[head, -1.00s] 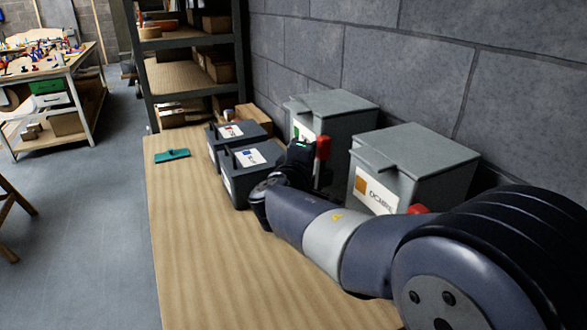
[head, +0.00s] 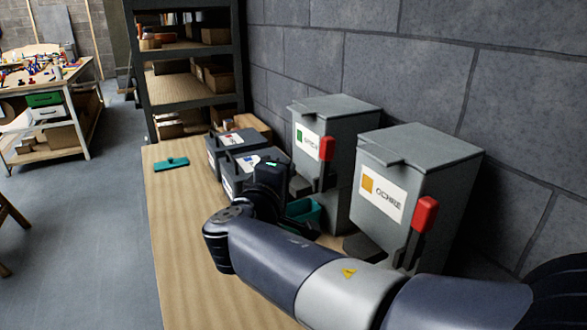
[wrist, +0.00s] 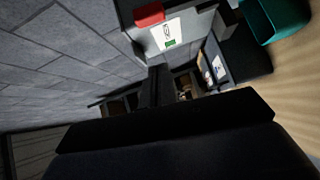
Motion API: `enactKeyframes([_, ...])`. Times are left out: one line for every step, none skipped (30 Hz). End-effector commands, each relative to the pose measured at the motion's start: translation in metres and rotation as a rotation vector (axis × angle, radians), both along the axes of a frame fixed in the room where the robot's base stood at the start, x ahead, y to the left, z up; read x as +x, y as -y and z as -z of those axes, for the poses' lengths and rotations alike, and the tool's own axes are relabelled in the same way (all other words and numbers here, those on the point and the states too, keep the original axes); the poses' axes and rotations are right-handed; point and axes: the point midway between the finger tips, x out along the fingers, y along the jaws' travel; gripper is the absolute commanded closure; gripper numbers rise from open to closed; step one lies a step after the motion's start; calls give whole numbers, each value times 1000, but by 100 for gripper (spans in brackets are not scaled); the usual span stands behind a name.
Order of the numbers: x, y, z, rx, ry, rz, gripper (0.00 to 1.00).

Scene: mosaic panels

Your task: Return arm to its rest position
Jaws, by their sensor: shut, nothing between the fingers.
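My gripper (wrist: 157,75) is shut and empty in the wrist view, with dark fingers held together. In the head view my dark wrist (head: 268,180) is above the wooden bench, in front of the black bins, and the fingertips are hard to make out. My arm reaches in from the lower right, bent at the elbow over the bench. The gripper touches nothing that I can see.
Two grey dispensers with red levers, one green-labelled (head: 340,120) and one orange-labelled (head: 425,165), stand along the wall. A teal container (head: 306,212) stands by the green-labelled one. Black bins (head: 228,152) and a teal scraper (head: 171,164) are farther back. The bench's left side is clear.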

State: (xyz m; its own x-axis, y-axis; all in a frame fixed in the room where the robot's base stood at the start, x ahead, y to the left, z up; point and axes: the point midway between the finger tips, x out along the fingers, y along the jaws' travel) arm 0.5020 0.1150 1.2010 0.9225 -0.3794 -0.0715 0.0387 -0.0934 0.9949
Motion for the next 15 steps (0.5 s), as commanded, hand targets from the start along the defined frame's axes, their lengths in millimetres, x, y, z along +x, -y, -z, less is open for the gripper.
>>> enactKeyframes([-6, -3, 0, 1, 1, -2, 100])
enactKeyframes([-8, -4, 0, 1, 2, -3, 100])
enactKeyframes([-11, -5, -1, 0, 1, -2, 100])
enactKeyframes([-12, -5, -1, 0, 1, -1, 100])
enactKeyframes([-14, -6, -1, 0, 1, 0, 100])
enactKeyframes([-15, -6, -1, 0, 1, 0, 100])
enactKeyframes([-16, -6, -1, 0, 1, 0, 100])
enactKeyframes([-16, -7, -1, 0, 0, 0, 100])
enactKeyframes([-16, -7, -1, 0, 0, 0, 100])
enactKeyframes([-17, -7, -1, 0, 0, 0, 100])
enactKeyframes([-16, -7, -1, 0, 0, 1, 100])
enactKeyframes([-16, -7, -1, 0, 0, 1, 100])
enactKeyframes([-16, -7, -1, 0, 0, 1, 100])
enactKeyframes([-16, -7, -1, 0, 0, 1, 100])
enactKeyframes([-16, -7, -1, 0, 0, 1, 100])
